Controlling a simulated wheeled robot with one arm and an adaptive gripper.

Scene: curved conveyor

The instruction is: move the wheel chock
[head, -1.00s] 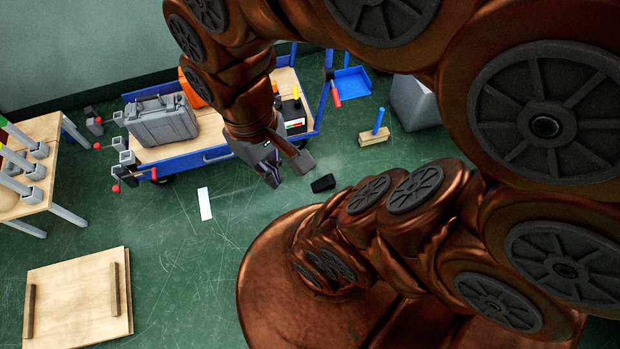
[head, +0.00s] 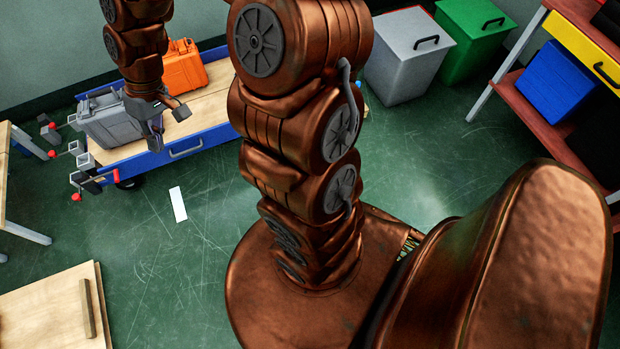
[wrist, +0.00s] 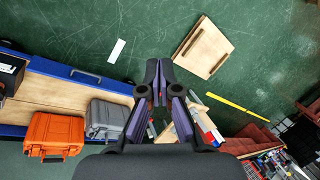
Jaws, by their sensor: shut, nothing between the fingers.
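No wheel chock can be made out in the head or wrist view now; my own arm covers part of the floor in the head view. My gripper (head: 156,146) hangs over the front of the blue cart, in front of the grey case, in the head view. In the wrist view its fingers (wrist: 158,68) are together with nothing between them, seen against the green floor.
The blue cart (head: 185,147) carries a grey case (head: 108,121) and an orange case (head: 185,66). A white strip (head: 178,204) lies on open floor. A wooden panel (head: 50,310) lies front left. Grey (head: 405,60) and green (head: 472,38) bins and shelving stand right.

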